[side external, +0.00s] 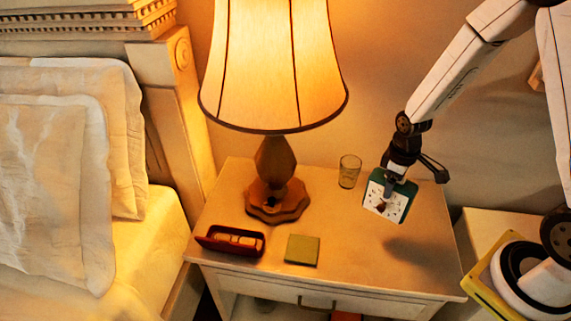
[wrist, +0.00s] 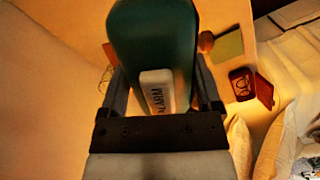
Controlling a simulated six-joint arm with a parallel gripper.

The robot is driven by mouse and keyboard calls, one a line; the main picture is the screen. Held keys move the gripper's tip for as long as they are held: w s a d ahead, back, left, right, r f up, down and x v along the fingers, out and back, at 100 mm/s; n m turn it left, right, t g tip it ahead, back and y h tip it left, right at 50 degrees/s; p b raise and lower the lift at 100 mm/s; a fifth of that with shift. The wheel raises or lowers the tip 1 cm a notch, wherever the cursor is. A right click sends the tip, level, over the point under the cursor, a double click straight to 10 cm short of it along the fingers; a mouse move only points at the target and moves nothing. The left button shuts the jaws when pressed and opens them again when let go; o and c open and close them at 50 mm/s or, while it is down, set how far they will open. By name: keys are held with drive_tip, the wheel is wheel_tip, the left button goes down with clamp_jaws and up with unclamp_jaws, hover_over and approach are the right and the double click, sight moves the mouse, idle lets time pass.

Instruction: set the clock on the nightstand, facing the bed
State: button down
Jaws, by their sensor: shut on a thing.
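The clock (side external: 387,197) has a square white face and a green body. My gripper (side external: 391,182) is shut on it and holds it over the right part of the nightstand (side external: 350,275). A shadow on the top below and right of the clock suggests that it is raised. Its face points toward the side camera, a little tilted; the bed (side external: 150,265) is at the left. In the wrist view the clock's green body (wrist: 153,35) is between my two fingers (wrist: 160,72), with a white ALARM button (wrist: 157,90) toward me.
A lit lamp (side external: 275,180) stands at the back left of the nightstand, with a drinking glass (side external: 349,171) behind and left of the clock. A red-brown glasses case (side external: 232,242) and a green notepad (side external: 302,250) lie in front. The right front top is clear.

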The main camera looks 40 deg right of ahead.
sight(374, 201)
drive_tip(key=m, duration=0.2)
drive_tip(key=w+f+m, duration=0.1)
drive_tip(key=m, duration=0.1)
drive_tip(key=w+m, duration=0.1)
drive_tip(key=m, duration=0.1)
drive_tip(key=shift+d+f, duration=0.15)
drive_tip(key=shift+f, duration=0.15)
drive_tip(key=m, duration=0.2)
drive_tip(key=w+f+m, duration=0.1)
drive_tip(key=m, duration=0.1)
drive_tip(key=w+m, duration=0.1)
drive_tip(key=m, duration=0.1)
drive_tip(key=shift+d+f+m, duration=0.15)
drive_tip(key=shift+f+m, duration=0.2)
drive_tip(key=shift+m, duration=0.05)
drive_tip(key=shift+f, duration=2.25)
drive_tip(key=shift+f, duration=1.75)
drive_tip(key=shift+f, duration=0.15)
